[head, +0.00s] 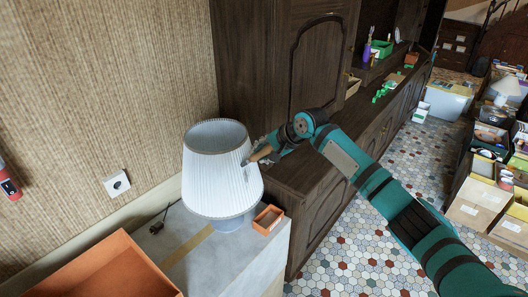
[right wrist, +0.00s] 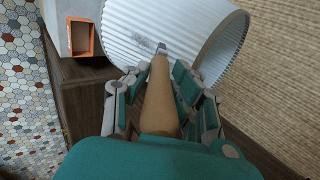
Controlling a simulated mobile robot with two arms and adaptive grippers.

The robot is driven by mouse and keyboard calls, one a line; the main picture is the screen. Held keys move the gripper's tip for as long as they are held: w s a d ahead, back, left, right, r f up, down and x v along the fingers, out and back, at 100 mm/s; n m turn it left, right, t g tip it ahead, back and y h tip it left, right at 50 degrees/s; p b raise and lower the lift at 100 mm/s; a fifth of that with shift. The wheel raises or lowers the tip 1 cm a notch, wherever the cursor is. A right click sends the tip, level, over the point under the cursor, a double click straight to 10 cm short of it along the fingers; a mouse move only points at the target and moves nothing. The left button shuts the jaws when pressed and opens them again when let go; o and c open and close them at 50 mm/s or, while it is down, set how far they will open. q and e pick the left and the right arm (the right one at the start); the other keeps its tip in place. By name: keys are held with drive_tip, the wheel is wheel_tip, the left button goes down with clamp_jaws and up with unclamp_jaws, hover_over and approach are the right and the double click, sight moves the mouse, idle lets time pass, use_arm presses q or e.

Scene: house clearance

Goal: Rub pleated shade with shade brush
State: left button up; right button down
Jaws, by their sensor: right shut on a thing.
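The pleated shade (head: 222,172) is white and sits on a lamp that stands on a light box in the head view. It also fills the upper middle of the right wrist view (right wrist: 195,30). My right gripper (head: 268,148) is shut on the shade brush (right wrist: 159,95), whose wooden handle points at the shade. The small grey brush head (head: 245,163) is at the shade's right side and appears to touch it; I cannot tell how firmly. In the right wrist view my right gripper (right wrist: 163,95) has its fingers on both sides of the handle. My left gripper is not in view.
A small orange box (head: 268,219) stands right of the lamp on the light box (head: 200,262). A large orange tray (head: 100,275) is at front left. A dark wooden cabinet (head: 285,70) stands behind. Cartons (head: 478,205) crowd the far right. Tiled floor lies between.

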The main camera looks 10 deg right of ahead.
drive_tip(key=shift+s+d+f, duration=0.65)
drive_tip(key=shift+s+f, duration=0.3)
drive_tip(key=shift+f, duration=4.2)
drive_tip(key=shift+w+a+r, duration=0.25)
drive_tip(key=shift+a+r, duration=0.1)
drive_tip(key=shift+r, duration=1.4)
drive_tip(key=shift+w+a+r, duration=0.2)
drive_tip(key=shift+a+r, duration=0.15)
drive_tip(key=shift+r, duration=1.4)
drive_tip(key=shift+w+a+r, duration=0.25)
drive_tip(key=shift+a+r, duration=0.1)
drive_tip(key=shift+r, duration=1.4)
drive_tip(key=shift+d, duration=0.1)
drive_tip(key=s+d+r, duration=0.1)
drive_tip(key=s+d, duration=0.2)
drive_tip(key=s, duration=0.1)
drive_tip(key=shift+s+d+r, duration=0.15)
drive_tip(key=shift+s+d, duration=0.15)
drive_tip(key=shift+s, duration=0.05)
drive_tip(key=shift+s+d+r, duration=0.2)
drive_tip(key=shift+s+d, duration=0.25)
drive_tip(key=shift+s, duration=0.15)
drive_tip(key=shift+s+d+r, duration=0.15)
drive_tip(key=shift+s+d, duration=0.3)
drive_tip(key=shift+s, duration=0.15)
drive_tip(key=shift+w, duration=0.1)
